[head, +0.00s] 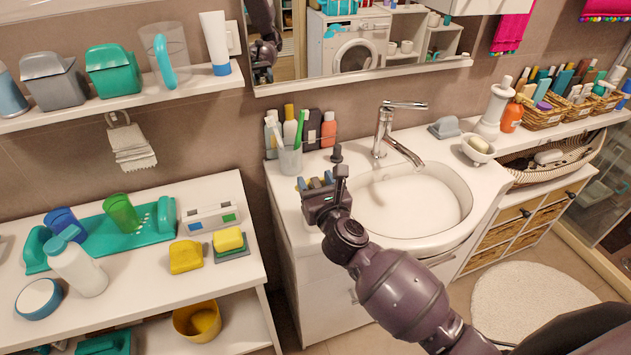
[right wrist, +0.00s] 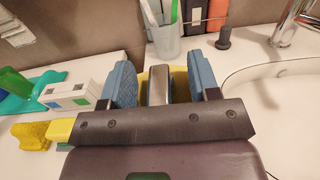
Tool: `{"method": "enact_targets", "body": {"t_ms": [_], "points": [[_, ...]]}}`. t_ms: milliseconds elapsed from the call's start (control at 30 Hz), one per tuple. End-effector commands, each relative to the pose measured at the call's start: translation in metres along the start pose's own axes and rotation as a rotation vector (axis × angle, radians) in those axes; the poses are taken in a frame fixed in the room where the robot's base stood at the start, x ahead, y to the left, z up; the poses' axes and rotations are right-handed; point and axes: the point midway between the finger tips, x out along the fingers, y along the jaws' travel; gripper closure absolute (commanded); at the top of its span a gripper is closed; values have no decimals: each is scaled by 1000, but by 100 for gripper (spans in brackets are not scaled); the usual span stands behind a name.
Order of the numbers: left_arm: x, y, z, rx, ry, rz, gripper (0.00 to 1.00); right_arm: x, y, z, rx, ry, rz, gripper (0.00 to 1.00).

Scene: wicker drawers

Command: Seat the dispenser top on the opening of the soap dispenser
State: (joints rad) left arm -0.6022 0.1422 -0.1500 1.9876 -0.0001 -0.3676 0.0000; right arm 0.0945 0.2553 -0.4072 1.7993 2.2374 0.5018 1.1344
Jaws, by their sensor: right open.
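A small dark piece with a wide base and narrow knob, which looks like the dispenser top, stands on the counter left of the sink (head: 337,154); it also shows in the right wrist view (right wrist: 223,38). My right gripper (head: 317,184) is open, low over the counter's left front, nearer than the dark piece. In the right wrist view a grey block with yellow behind it (right wrist: 158,86) shows between the blue fingers; I cannot tell what it is. A white bottle-like thing (head: 494,112) stands right of the sink and may be the soap dispenser; its opening is not clear. My left gripper is not in view.
A toothbrush cup (head: 290,160) and several bottles (head: 318,129) stand behind the dark piece. The faucet (head: 387,128) and basin (head: 415,204) lie to its right. A white side table (head: 130,318) with several bathroom items is at left. A soap dish (head: 477,150) stands right of the basin.

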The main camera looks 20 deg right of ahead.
Motion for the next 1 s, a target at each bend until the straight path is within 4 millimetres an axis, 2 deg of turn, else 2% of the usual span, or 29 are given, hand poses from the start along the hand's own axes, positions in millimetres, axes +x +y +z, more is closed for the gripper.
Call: {"method": "enact_targets", "body": {"t_ms": [400, 600, 800, 1000], "points": [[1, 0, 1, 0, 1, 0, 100, -68, 0, -1, 1, 2, 0, 44], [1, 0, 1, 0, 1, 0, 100, -93, 0, -1, 1, 1, 0, 44], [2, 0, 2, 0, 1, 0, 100, -104, 0, 0, -1, 0, 0, 44], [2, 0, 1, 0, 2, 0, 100, -105, 0, 0, -1, 0, 0, 44]]}}
